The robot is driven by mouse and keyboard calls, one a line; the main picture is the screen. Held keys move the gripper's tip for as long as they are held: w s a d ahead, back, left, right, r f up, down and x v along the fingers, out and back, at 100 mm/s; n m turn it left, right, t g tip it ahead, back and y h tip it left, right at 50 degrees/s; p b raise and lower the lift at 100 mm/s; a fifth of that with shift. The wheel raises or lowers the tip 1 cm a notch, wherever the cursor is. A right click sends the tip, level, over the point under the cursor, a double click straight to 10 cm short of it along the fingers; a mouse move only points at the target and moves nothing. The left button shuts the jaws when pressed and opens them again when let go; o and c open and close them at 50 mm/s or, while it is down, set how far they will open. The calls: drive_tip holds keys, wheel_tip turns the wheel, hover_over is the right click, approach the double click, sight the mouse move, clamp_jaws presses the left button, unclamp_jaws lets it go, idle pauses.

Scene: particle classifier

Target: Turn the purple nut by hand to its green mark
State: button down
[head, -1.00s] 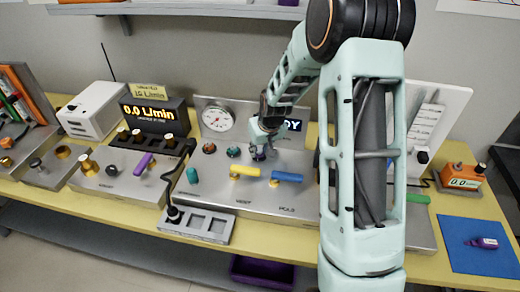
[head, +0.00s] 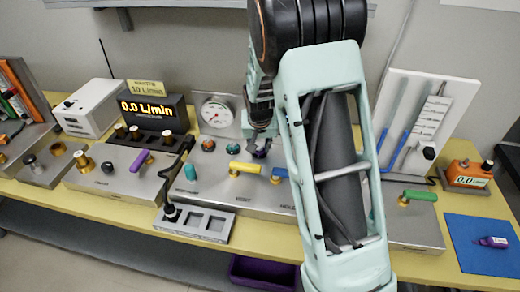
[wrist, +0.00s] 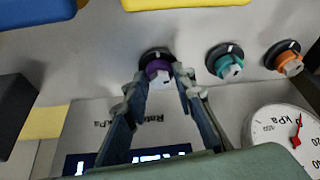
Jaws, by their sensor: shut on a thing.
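The purple nut (wrist: 158,72) sits on a dark round collar on the metal panel, with a pale cap on its near end. My gripper (wrist: 163,75) has its two fingertips on either side of it, shut on it. In the head view, my gripper (head: 261,138) is at the panel, and a bit of the purple nut (head: 261,154) shows below it. I cannot make out a green mark in either view. My fingers hide part of the nut's sides.
A teal nut (wrist: 228,66) and an orange nut (wrist: 287,61) sit beside the purple one, near a round gauge (wrist: 285,140). A yellow lever (head: 245,168) and a partly hidden blue lever (head: 279,173) lie in front. A teal knob (head: 190,173) stands to the left.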

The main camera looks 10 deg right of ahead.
drive_tip(key=shift+a+m+h, duration=0.15)
drive_tip(key=shift+m+h, duration=0.25)
drive_tip(key=shift+m, duration=0.6)
drive_tip(key=c, duration=1.6)
unclamp_jaws()
drive_tip(key=shift+r, duration=0.1)
drive_tip(key=v, duration=1.2)
drive_tip(key=shift+w, duration=0.2)
